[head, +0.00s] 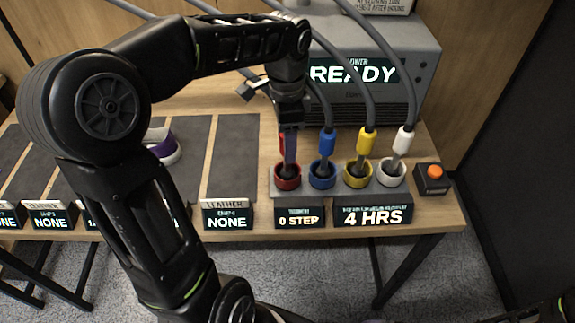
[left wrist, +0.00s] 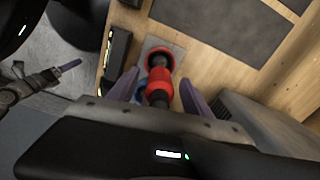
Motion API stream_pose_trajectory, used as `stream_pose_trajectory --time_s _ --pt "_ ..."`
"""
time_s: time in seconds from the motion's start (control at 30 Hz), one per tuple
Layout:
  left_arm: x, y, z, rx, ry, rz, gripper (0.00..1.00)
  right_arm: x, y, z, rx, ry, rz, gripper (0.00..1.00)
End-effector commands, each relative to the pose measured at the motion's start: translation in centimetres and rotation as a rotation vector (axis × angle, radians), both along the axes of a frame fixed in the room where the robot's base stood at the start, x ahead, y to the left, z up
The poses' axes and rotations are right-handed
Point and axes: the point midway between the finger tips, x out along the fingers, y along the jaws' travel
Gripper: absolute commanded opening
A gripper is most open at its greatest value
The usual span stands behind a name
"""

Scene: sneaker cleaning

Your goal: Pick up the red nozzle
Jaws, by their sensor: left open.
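The red nozzle (left wrist: 159,76) stands in the red cup (head: 288,183) at the left end of the holder row. In the head view my left gripper (head: 289,160) covers most of the nozzle. My left gripper is open, with one purple finger on each side of the red nozzle in the left wrist view (left wrist: 158,84). I cannot tell whether the fingers touch it. My right gripper (left wrist: 62,71) shows small at the left of the left wrist view, away from the nozzle; its opening is unclear.
Blue (head: 328,142), yellow (head: 366,140) and white (head: 403,140) nozzles stand in cups to the right. Their hoses run up past the grey machine (head: 385,50) reading READY. A box with an orange button (head: 434,173) is at the right. Dark mats (head: 233,150) lie left.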

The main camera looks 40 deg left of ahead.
Motion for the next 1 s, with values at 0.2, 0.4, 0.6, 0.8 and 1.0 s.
stream_pose_trajectory --time_s 0.2,0.4,0.6,0.8,1.0 --pt "0.0 0.0 -1.7 0.000 -0.001 0.000 0.58 0.0 0.0 0.1 0.000 0.000 0.000 0.93" --pt "0.0 0.0 -1.7 0.000 -0.001 0.000 0.58 0.0 0.0 0.1 0.000 0.001 0.000 0.93" --pt "0.0 0.0 -1.7 0.000 -0.001 0.000 0.58 0.0 0.0 0.1 0.000 0.001 0.000 0.93" --pt "0.0 0.0 -1.7 0.000 -0.001 0.000 0.54 0.0 0.0 0.1 0.000 0.000 0.000 0.93" --pt "0.0 0.0 -1.7 0.000 -0.001 0.000 0.37 0.0 0.0 0.1 0.000 0.000 0.000 0.93"
